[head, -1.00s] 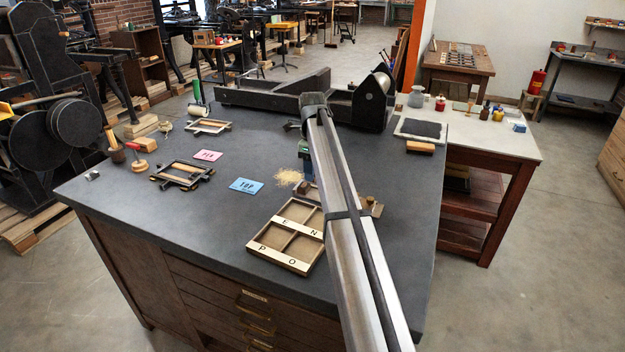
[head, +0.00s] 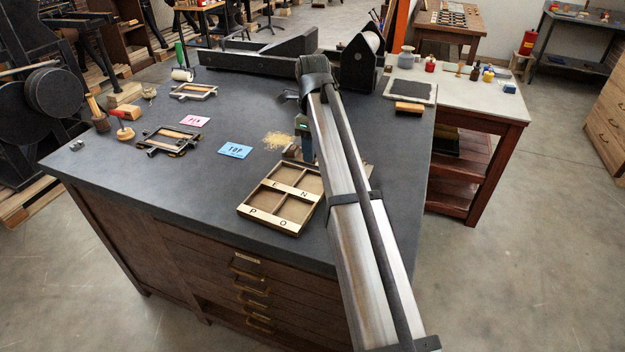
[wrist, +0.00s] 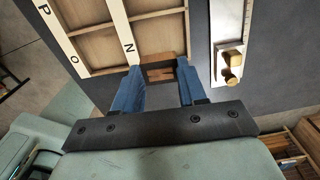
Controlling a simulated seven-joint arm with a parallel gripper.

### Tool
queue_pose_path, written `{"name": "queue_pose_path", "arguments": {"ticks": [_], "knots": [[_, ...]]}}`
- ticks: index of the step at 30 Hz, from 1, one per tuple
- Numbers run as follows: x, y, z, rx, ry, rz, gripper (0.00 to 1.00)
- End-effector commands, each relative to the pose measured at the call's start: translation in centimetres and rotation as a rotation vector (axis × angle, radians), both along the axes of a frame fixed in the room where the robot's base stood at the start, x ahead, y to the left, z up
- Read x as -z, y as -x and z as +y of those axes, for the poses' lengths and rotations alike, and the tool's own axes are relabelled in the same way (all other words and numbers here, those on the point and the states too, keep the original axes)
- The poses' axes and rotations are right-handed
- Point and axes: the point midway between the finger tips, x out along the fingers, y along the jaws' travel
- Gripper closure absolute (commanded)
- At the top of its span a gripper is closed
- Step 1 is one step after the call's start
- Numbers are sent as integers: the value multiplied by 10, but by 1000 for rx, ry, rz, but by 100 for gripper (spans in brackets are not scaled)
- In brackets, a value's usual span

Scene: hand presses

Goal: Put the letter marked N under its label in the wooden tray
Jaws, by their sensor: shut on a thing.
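The wooden tray (head: 243,210) lies on the dark bench top, with compartments and pale label strips reading P, O, E and N. The N label (wrist: 128,47) is on the middle strip in the wrist view. My gripper (wrist: 160,74) has blue fingers and is shut on a small brown wooden block (wrist: 166,58) at the tray's edge, close to the N end of that strip. The block's marked face is not readable. I cannot tell whether it touches the tray. In the head view my gripper (head: 304,140) is just behind the tray, partly hidden by my arm.
A metal composing stick with brass knobs (wrist: 232,60) lies beside the tray. A blue TOP card (head: 235,150), a pink card (head: 195,121) and a metal frame (head: 168,141) lie to the left.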

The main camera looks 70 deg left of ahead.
Motion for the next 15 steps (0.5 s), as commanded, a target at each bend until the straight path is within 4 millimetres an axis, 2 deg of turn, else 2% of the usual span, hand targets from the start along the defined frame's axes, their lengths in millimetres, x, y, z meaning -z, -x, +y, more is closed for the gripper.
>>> {"name": "queue_pose_path", "arguments": {"ticks": [9,15], "knots": [[48,0,0,2,1,0,87],[62,0,1,2,0,0,87]]}}
